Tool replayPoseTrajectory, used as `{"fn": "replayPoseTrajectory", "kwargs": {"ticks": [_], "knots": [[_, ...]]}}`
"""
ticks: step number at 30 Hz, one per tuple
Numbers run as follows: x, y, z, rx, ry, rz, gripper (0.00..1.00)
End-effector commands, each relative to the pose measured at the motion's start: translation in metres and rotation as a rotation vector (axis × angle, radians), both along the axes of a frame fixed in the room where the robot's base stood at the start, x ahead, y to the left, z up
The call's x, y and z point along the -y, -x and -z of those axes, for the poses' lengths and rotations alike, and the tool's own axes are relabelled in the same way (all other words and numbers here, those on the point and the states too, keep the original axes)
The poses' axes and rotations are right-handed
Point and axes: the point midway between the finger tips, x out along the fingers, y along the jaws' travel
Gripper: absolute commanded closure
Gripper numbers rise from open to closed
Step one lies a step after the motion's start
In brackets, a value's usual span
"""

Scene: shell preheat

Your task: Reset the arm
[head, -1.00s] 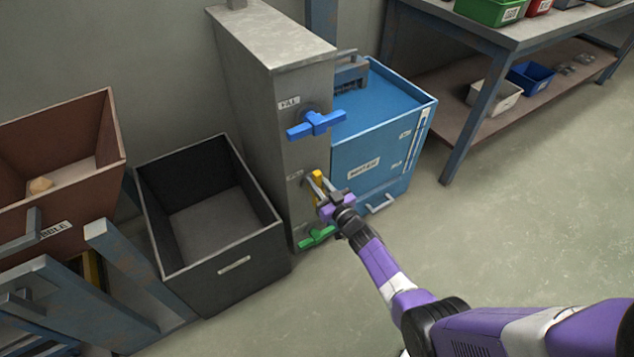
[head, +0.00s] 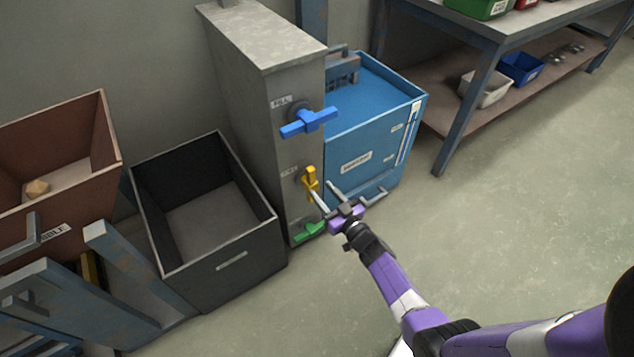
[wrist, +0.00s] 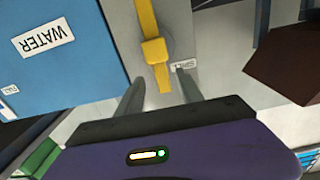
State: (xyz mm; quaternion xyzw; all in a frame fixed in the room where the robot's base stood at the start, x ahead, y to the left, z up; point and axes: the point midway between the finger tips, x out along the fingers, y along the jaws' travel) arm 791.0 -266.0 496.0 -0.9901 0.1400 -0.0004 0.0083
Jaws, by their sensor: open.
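My gripper (head: 327,198) is open and empty in the head view, just in front of the grey column and a little below and right of its yellow handle (head: 311,181). In the wrist view the yellow handle (wrist: 155,52) stands ahead of my two open fingers (wrist: 160,100), with a gap between it and the fingers. The blue handle (head: 309,121) is above on the same column, set crosswise. The green handle (head: 309,230) is below, partly hidden by my gripper.
The grey column (head: 240,90) stands beside a blue water tank (head: 380,130). An open black bin (head: 225,262) and a brown bin (head: 75,205) are at left. A workbench (head: 465,70) is at the back right. The floor (head: 540,200) at right is clear.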

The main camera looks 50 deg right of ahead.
Motion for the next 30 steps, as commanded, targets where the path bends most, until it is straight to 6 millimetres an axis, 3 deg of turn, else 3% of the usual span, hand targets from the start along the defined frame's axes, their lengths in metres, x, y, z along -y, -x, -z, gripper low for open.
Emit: {"fn": "replayPoseTrajectory", "kwargs": {"ticks": [5,25,30], "knots": [[-0.002,0.008,0.0,0.0,0.0,0.0,0.56],[0.001,0.009,0.003,-0.021,0.028,0.012,0.56],[0.025,0.005,-0.038,0.006,0.115,0.089,0.56]]}}
